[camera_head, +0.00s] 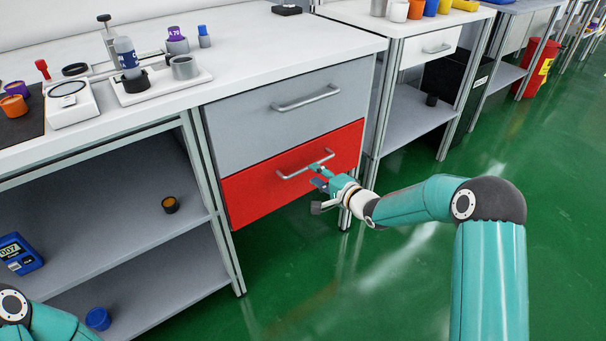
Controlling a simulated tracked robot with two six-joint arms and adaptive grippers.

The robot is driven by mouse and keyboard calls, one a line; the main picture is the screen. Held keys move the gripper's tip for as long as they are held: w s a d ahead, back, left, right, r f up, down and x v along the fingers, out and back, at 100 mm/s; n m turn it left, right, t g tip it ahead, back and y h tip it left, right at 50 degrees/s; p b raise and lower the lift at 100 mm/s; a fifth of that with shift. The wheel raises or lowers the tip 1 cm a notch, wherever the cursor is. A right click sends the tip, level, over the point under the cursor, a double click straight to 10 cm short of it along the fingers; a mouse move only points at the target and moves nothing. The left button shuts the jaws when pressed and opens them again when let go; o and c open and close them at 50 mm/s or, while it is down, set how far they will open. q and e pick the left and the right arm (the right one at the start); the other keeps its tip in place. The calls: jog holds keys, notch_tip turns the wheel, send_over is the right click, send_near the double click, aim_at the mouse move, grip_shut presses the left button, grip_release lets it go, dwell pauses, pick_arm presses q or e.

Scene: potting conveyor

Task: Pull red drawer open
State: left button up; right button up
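The red drawer (245,190) is the lower of two drawers under the white bench. Its front looks flush with the grey drawer above, so it looks closed. It has a silver bar handle (296,171). My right gripper (315,176) is at the right part of this handle, with its fingers apart. I cannot tell whether it touches the bar or has it between the fingers. My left gripper is out of view; only part of my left arm shows at the bottom left.
The grey drawer (240,125) with its own handle (306,98) is directly above. A bench leg (218,205) and open shelves stand to the left. Another bench with a white drawer (428,48) is to the right. The green floor (300,290) in front is clear.

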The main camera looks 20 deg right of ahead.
aim_at(307, 168)
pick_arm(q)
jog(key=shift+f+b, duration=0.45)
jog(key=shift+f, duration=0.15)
pick_arm(e)
jog(key=shift+x, duration=2.6)
jog(key=shift+s, duration=0.1)
grip_shut()
